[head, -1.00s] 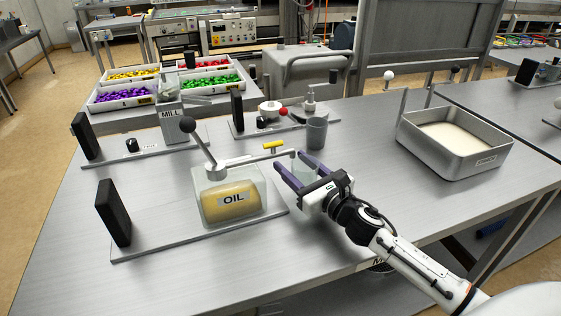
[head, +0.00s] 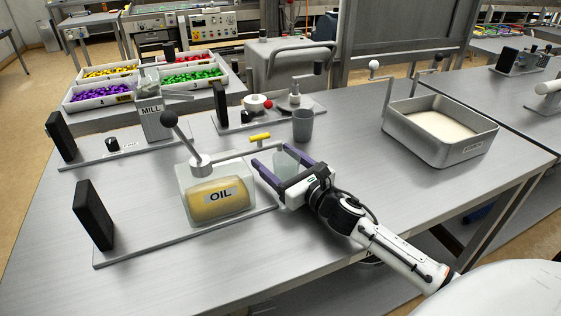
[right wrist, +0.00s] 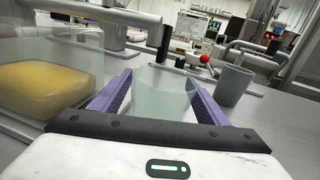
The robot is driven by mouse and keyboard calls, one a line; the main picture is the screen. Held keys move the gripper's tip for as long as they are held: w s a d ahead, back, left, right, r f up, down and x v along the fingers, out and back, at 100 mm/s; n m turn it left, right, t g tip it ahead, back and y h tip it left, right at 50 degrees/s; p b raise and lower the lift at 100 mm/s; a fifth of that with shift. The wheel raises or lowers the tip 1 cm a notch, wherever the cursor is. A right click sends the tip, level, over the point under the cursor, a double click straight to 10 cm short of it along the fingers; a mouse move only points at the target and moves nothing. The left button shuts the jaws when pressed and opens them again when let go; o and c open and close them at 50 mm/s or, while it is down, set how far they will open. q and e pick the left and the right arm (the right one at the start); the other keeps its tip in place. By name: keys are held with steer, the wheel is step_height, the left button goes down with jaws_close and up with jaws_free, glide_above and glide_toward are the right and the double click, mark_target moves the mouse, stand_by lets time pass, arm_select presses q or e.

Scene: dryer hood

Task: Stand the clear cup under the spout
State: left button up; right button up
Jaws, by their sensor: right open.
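The clear cup (head: 289,162) stands upright on the metal plate beside the oil dispenser (head: 217,192), close to the end of the spout (head: 268,148). Whether it is exactly below the outlet I cannot tell. My right gripper (head: 270,154) is open around the cup, with one purple finger on each side. In the right wrist view the clear cup (right wrist: 165,92) sits between the fingers, with gaps beside it. The spout pipe (right wrist: 95,12) runs in from the upper left there. My left gripper is out of view.
A grey cup (head: 303,126) stands just behind the clear cup. The mill (head: 153,118) is at the back left and a metal basin (head: 440,135) at the right. A black upright panel (head: 95,215) stands front left. The table's front right is clear.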

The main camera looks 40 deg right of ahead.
mark_target(295, 173)
steer(key=s+b, duration=0.1)
steer(key=s, duration=1)
steer(key=shift+s+b, duration=0.1)
steer(key=shift+b, duration=0.2)
steer(key=shift+s+r, duration=0.1)
steer(key=shift+s, duration=0.35)
